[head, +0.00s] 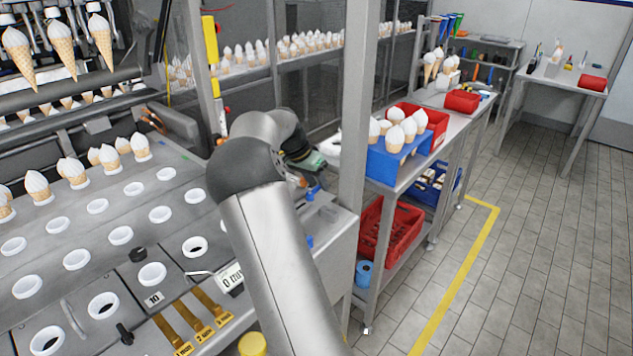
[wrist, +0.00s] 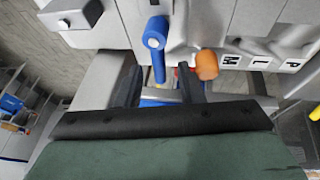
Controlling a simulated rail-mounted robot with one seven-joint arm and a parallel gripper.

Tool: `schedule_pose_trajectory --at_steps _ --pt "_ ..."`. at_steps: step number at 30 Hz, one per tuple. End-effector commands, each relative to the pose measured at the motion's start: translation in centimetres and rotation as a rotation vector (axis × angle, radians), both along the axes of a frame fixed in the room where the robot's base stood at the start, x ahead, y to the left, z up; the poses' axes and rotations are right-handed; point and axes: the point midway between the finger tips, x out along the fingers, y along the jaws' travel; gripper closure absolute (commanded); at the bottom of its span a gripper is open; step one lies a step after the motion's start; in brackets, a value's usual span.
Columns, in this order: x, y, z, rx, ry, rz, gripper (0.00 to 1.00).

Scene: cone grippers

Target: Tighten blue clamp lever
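The blue clamp lever (wrist: 157,48) shows in the wrist view, its round end up and its shaft running down toward the space between my fingers. An orange knob (wrist: 206,65) sits just to its right. My gripper (wrist: 160,82) has its two dark fingers spread apart, one on each side of the lever's lower end. I cannot tell whether either finger touches it. In the head view my gripper (head: 308,180) is at the machine's right end, mostly hidden by my arm. A small blue part (head: 313,191) shows beside it.
The machine's plate (head: 120,220) holds white ring sockets, some with cones. A metal post (head: 354,120) stands close right of my arm. Beyond it a side table carries a blue cone holder (head: 388,165) and a red bin (head: 425,122). The tiled floor at right is clear.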

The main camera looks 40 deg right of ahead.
Motion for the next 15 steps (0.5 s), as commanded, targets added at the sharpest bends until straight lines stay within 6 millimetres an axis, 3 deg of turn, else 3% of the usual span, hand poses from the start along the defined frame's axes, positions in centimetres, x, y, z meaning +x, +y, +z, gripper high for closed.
schedule_pose_trajectory --at_steps 8,15 --pt "0.0 0.1 0.1 0.000 0.001 0.000 0.66" --pt "0.5 1.5 3.3 -0.001 -0.003 0.002 0.66"
